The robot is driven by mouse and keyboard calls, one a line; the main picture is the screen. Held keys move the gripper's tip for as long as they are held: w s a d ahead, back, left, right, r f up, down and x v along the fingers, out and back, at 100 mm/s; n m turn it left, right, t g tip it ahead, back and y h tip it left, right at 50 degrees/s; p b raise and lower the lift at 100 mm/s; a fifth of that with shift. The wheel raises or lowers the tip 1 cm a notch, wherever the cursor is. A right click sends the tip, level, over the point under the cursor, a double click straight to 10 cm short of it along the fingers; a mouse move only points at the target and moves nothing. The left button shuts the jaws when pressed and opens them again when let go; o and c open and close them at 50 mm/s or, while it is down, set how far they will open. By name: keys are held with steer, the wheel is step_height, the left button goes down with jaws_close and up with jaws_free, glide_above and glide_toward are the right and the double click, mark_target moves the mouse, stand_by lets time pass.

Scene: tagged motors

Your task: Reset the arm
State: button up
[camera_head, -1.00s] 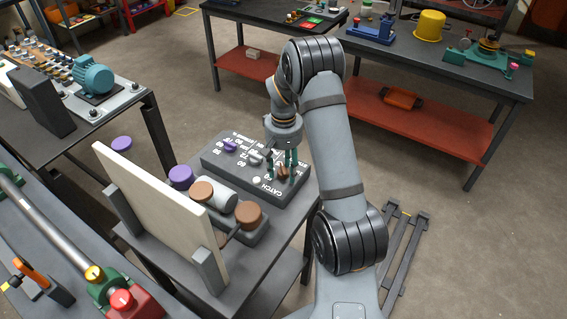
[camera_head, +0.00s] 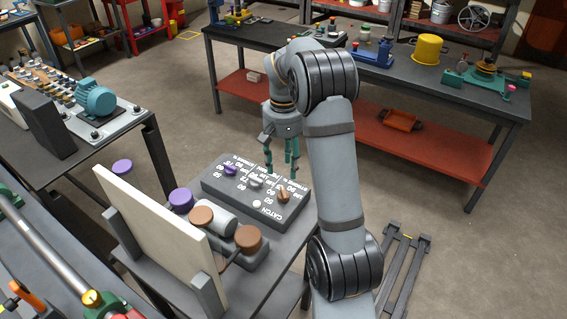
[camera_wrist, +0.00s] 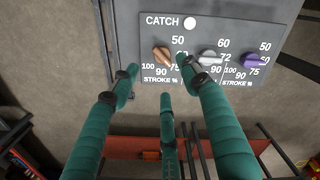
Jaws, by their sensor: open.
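My gripper (camera_head: 280,170) is open and empty, its green fingers pointing down above the far edge of the dark control panel (camera_head: 222,188). The panel bears a brown knob (camera_head: 283,195), a silver knob (camera_head: 256,182), a purple knob (camera_head: 230,170) and a white round button (camera_head: 257,204) near the word CATCH. In the wrist view my gripper (camera_wrist: 160,80) has its fingers spread, with nothing between them. The brown knob (camera_wrist: 162,55), silver knob (camera_wrist: 210,57) and purple knob (camera_wrist: 255,59) show beyond the fingers, apart from them as far as I can tell.
An upright pale board (camera_head: 165,225) stands left of the panel, beside a grey cylinder with brown and purple caps. A workbench (camera_head: 450,95) with a yellow bucket (camera_head: 428,48) stands behind. A bench with a teal motor (camera_head: 95,101) is at left. Open floor (camera_head: 450,235) lies at right.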

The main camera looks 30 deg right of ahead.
mark_target(284, 193)
step_height(284, 193, down, 12)
steer(key=shift+d, duration=0.15)
stand_by(0.7)
steer(key=shift+r, duration=0.1)
